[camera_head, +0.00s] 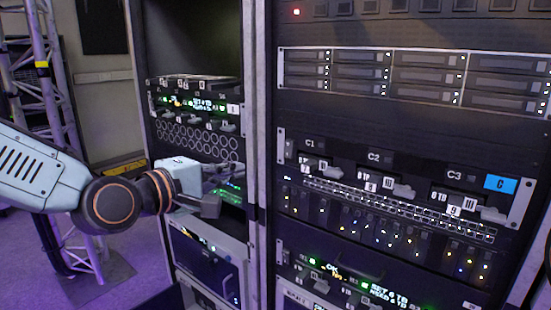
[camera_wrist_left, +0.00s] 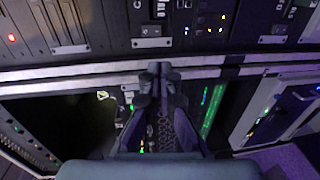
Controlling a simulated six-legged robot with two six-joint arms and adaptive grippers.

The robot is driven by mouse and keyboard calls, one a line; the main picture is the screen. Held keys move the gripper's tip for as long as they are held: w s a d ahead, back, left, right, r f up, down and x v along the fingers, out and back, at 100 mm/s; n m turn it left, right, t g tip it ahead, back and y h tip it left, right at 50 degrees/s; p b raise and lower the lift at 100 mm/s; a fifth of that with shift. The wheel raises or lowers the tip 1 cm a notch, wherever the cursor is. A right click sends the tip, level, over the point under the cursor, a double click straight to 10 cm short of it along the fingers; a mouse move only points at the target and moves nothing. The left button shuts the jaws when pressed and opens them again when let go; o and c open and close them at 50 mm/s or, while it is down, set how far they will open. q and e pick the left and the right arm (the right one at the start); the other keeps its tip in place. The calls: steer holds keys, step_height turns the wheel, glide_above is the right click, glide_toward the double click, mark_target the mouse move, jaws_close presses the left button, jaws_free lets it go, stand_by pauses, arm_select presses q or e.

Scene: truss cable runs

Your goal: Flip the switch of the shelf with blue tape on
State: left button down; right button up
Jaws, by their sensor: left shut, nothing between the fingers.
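The blue tape (camera_head: 501,186), marked C, is on the right end of a shelf (camera_head: 400,168) in the right rack. That shelf carries the labels C1, C2 and C3, with grey levers below them. A small rocker switch (camera_head: 289,150) sits at the shelf's left end; I cannot tell its position. My left gripper (camera_head: 222,188) is in front of the left rack, to the left of the shelf and apart from it. In the left wrist view its fingers (camera_wrist_left: 160,72) are shut together and empty, with a pale rack rail behind them. My right gripper is not in view.
A vertical rack post (camera_head: 262,110) stands between my left gripper and the shelf. The left rack holds a panel with lit displays (camera_head: 195,103) and a lower unit with a handle (camera_head: 205,255). A metal truss (camera_head: 45,90) stands at left. Drive bays (camera_head: 400,75) are above the shelf.

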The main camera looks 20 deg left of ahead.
arm_select(q)
steer(key=d, duration=0.1)
steer(key=b, duration=0.2)
glide_toward(287, 157)
steer(key=x, duration=0.6)
steer(key=shift+w+d+r, duration=0.15)
steer(key=shift+w, duration=0.3)
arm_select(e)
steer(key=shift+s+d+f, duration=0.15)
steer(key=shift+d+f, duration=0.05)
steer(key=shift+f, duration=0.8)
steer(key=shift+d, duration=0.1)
arm_select(q)
steer(key=shift+p, duration=0.35)
steer(key=shift+w+d+p, duration=0.1)
steer(key=shift+w+p, duration=0.1)
steer(key=shift+p, duration=0.25)
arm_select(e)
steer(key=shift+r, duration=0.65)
